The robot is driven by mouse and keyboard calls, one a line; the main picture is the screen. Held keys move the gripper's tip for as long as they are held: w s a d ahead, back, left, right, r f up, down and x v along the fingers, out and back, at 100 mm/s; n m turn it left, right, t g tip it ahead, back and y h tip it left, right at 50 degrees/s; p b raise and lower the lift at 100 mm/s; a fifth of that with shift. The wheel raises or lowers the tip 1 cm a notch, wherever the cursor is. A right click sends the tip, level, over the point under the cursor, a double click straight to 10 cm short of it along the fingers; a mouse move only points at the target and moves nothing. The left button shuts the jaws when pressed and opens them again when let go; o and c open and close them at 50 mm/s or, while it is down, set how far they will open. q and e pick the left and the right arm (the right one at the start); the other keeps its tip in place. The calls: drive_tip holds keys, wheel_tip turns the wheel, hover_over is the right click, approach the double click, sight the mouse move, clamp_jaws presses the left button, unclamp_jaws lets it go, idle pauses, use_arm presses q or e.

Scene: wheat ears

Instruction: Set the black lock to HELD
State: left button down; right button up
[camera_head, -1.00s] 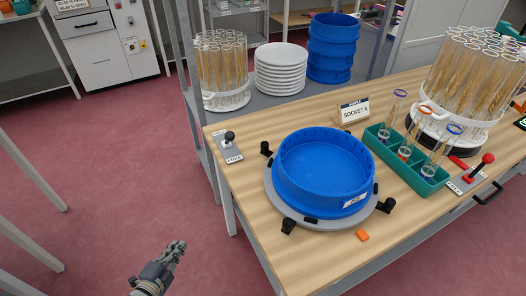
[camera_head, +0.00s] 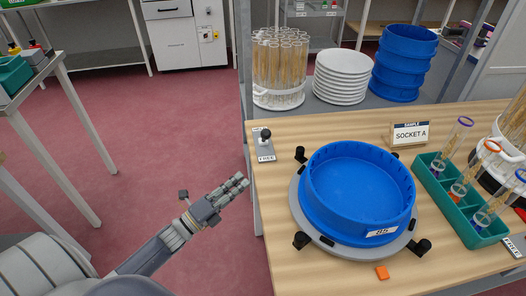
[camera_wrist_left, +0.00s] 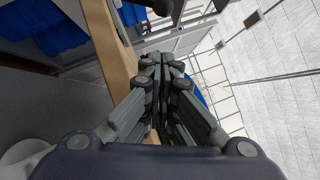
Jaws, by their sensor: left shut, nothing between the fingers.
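The black lock (camera_head: 265,135) is a black-knobbed lever on a grey plate at the table's back left corner in the head view. The plate's near end carries a label reading FREE (camera_head: 266,158); its far label is too small to read. My left gripper (camera_head: 240,183) is shut and empty, just left of the table's left edge, in front of the lock and apart from it. Its closed fingers also show in the left wrist view (camera_wrist_left: 160,62), with the wooden table edge beside them. My right gripper is not in view.
A blue round sieve (camera_head: 357,190) sits on a grey round base with black clamps, right of the lock. A SOCKET A sign (camera_head: 410,134), a teal tube rack (camera_head: 458,205) and an orange piece (camera_head: 382,272) are on the table. Open floor lies left of it.

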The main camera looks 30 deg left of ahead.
sight(265, 137)
use_arm(q)
drive_tip(key=x, duration=0.8)
drive_tip(key=shift+w+d+b, duration=0.15)
drive_tip(key=shift+w+b, duration=0.2)
drive_tip(key=shift+b, duration=0.05)
drive_tip(key=w, duration=0.1)
drive_tip(key=w+a+r, duration=0.1)
drive_tip(key=w, duration=0.1)
drive_tip(key=shift+a+r, duration=0.1)
drive_tip(key=shift+r, duration=0.1)
drive_tip(key=shift+w+a+r, duration=0.15)
drive_tip(key=shift+w, duration=0.15)
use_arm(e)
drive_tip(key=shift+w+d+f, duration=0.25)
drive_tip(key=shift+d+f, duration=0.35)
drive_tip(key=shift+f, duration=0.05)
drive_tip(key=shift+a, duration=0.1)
